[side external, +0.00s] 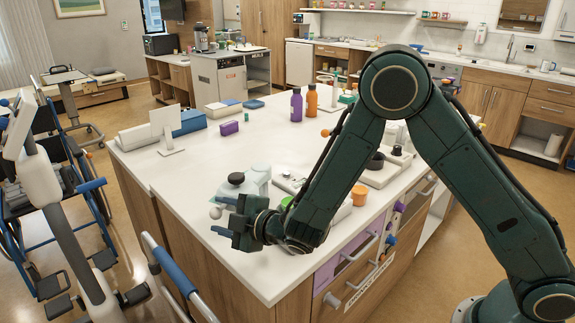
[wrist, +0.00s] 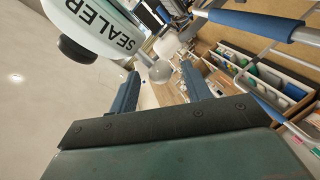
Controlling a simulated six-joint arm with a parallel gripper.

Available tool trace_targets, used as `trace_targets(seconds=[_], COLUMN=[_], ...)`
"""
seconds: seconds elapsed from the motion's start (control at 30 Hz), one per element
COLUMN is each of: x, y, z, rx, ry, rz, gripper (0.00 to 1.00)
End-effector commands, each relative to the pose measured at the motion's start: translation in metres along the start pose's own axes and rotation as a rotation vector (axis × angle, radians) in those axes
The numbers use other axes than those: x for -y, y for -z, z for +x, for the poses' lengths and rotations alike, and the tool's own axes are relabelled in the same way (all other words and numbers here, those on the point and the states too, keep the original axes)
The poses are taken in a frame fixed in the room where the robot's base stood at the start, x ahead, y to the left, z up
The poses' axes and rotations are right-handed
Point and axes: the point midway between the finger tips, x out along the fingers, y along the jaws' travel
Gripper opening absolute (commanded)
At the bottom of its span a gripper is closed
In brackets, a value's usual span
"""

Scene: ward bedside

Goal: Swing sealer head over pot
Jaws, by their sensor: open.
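The sealer head (wrist: 95,28) is a pale rounded body lettered SEALER, with a dark round piece at its end, at the upper left of the wrist view. In the side view the sealer (side external: 258,174) is at the near left part of the counter, just behind my gripper (side external: 223,216). I cannot make out which container is the pot.
An orange tub (side external: 359,195) and a green lid (side external: 286,201) are near my forearm on the white counter (side external: 220,265). Purple (side external: 296,105) and orange (side external: 312,101) bottles stand farther back. A bed rail (side external: 172,268) is close to the counter's left edge. The counter's middle is mostly clear.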

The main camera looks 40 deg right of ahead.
Motion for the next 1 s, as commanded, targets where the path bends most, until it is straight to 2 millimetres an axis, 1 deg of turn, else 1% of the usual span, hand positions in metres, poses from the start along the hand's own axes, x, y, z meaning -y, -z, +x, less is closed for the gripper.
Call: trace_targets(seconds=[0.1,0.33,0.5,0.8,0.83,0.97,1.0], x=[-0.001,-0.001,0.0,0.0,0.0,0.0,0.0], y=[-0.001,-0.001,0.0,0.0,0.0,0.0,0.0], z=[0.015,0.035,0.042,0.044,0.044,0.043,0.043], rx=[0.0,0.0,0.0,0.0,0.0,0.0,0.0], ry=[-0.002,-0.001,0.001,0.001,0.001,0.001,0.001], rz=[0.001,0.0,0.001,0.0,0.0,0.0,0.0], gripper=[0.48,0.48,0.48,0.48,0.46,0.21,0.13])
